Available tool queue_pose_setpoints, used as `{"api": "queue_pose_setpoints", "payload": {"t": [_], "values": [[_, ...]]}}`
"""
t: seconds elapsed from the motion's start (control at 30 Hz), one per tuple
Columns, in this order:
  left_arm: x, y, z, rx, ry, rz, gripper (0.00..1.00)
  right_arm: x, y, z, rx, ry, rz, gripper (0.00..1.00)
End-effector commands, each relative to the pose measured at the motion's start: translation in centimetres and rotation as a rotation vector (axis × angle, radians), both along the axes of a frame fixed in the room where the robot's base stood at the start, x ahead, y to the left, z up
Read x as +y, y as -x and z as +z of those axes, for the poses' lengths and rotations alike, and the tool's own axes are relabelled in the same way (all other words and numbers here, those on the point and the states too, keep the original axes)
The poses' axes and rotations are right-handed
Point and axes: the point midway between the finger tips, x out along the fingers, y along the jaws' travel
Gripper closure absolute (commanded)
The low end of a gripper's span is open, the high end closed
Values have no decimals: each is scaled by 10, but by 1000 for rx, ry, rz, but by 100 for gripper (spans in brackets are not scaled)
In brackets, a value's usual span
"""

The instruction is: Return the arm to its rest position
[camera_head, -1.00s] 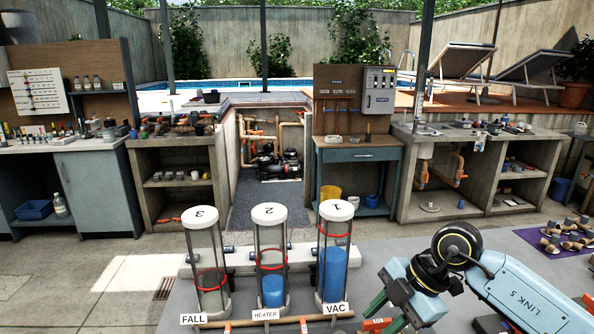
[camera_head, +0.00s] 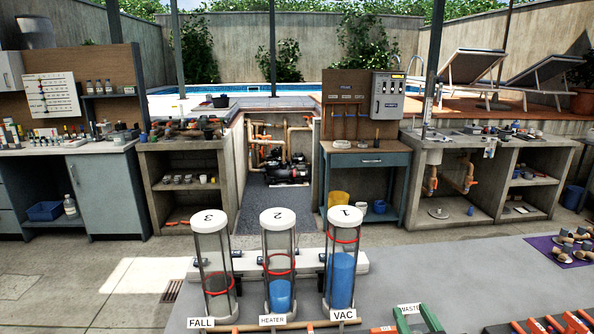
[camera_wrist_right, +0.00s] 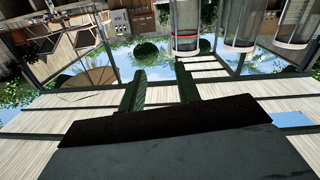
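My right gripper (camera_wrist_right: 160,85) shows in the right wrist view as two dark green fingers. They stand apart with nothing between them, so it is open and empty. In that view the pool pit appears upside down, with the clear cylinders at the top. In the head view the blue-grey right arm link and its gripper no longer show clearly; green pieces at the bottom edge are too cut off to tell. My left arm and left gripper are not in view.
Clear cylinders 3 (camera_head: 214,270), 2 (camera_head: 279,265) and 1 (camera_head: 343,255) stand on the grey counter (camera_head: 450,265). Green and orange parts lie along its front right, by the WASTE label (camera_head: 409,308). Brown pipe fittings sit on a purple mat (camera_head: 545,247) at right.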

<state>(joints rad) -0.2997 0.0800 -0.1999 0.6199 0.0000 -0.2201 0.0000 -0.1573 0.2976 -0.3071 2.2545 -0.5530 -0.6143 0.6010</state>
Motion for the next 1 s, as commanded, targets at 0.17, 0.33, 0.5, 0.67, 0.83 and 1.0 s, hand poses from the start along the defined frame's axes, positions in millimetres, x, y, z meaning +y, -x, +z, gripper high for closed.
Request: {"api": "queue_pose_setpoints", "payload": {"t": [0.17, 0.33, 0.5, 0.67, 0.83, 1.0], "values": [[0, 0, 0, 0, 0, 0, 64, -29, 63, -89, 459, 0, -131, 67], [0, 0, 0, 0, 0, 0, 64, -33, 129, -142, 808, 23, -121, 67], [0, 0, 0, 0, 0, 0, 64, -28, 191, -170, 1074, 41, -52, 67], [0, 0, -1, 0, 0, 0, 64, -21, 232, -191, 1250, 54, 24, 67], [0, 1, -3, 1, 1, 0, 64, -20, 221, -237, 1262, 58, 22, 67], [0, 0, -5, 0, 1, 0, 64, -19, 218, -293, 1285, 61, 23, 67]]}}
